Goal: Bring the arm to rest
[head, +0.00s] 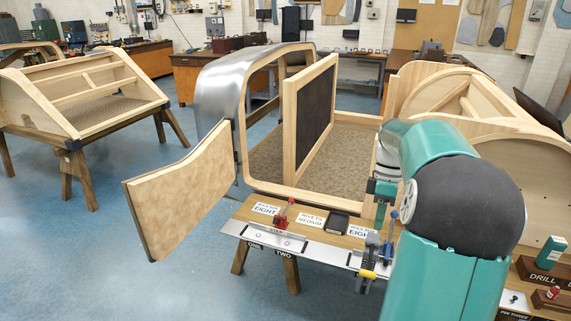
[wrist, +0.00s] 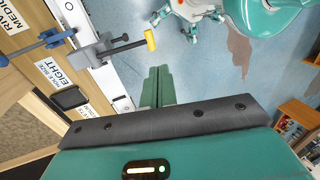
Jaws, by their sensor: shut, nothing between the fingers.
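My gripper (wrist: 158,70) shows in the wrist view as two green fingers side by side, shut with nothing between them. They are over the blue floor, just off the front edge of a workbench. A grey clamp (wrist: 98,50) with a yellow-tipped handle is close to the fingertips, to their upper left, with a visible gap. In the head view my teal arm fills the right foreground, bent at a dark joint. The gripper fingers cannot be made out clearly there.
Another frame (head: 80,95) is at left. Blue floor (head: 90,260) is clear at lower left.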

